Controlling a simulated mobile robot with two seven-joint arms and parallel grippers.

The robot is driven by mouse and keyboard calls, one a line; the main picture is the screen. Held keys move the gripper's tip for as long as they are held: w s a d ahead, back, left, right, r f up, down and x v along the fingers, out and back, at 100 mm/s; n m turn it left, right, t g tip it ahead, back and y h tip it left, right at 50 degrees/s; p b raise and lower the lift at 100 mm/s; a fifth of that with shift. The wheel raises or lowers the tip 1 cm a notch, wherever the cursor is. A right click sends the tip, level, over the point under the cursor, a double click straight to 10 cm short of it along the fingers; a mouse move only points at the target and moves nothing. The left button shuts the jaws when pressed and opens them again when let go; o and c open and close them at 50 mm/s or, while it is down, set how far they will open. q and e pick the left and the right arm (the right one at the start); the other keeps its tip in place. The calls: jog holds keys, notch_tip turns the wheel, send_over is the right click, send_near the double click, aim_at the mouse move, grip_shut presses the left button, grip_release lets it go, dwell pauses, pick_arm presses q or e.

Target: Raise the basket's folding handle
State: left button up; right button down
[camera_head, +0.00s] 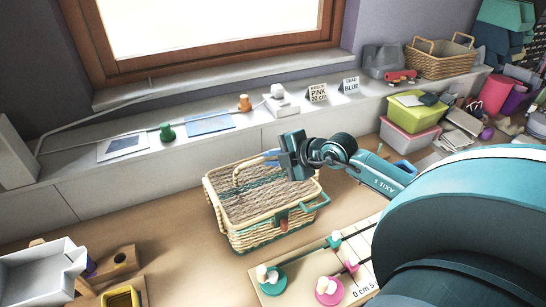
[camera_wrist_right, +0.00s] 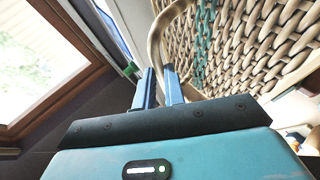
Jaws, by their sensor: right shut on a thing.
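The woven basket (camera_head: 262,222) stands on the wooden table in the head view, its lid (camera_head: 270,195) closed, with a teal stripe across the weave. The woven side of the basket (camera_wrist_right: 235,45) fills the upper right there. My gripper hides part of the handle. My left gripper is out of view.
A ledge (camera_head: 195,165) with spools and cards runs behind the basket. A board with pegs (camera_head: 310,265) lies in front. Bare table lies left of the basket.

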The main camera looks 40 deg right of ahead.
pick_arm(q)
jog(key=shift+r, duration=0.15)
pick_arm(e)
jog(key=c, duration=1.6)
grip_release()
jog(key=shift+s+f, duration=0.2)
jog(key=shift+f, duration=0.2)
jog(key=shift+o, duration=0.6)
jog(key=shift+w, duration=0.1)
jog(key=shift+r, duration=0.1)
jog(key=v, duration=1.3)
jog(key=shift+r, duration=0.15)
jog(key=shift+d, duration=0.1)
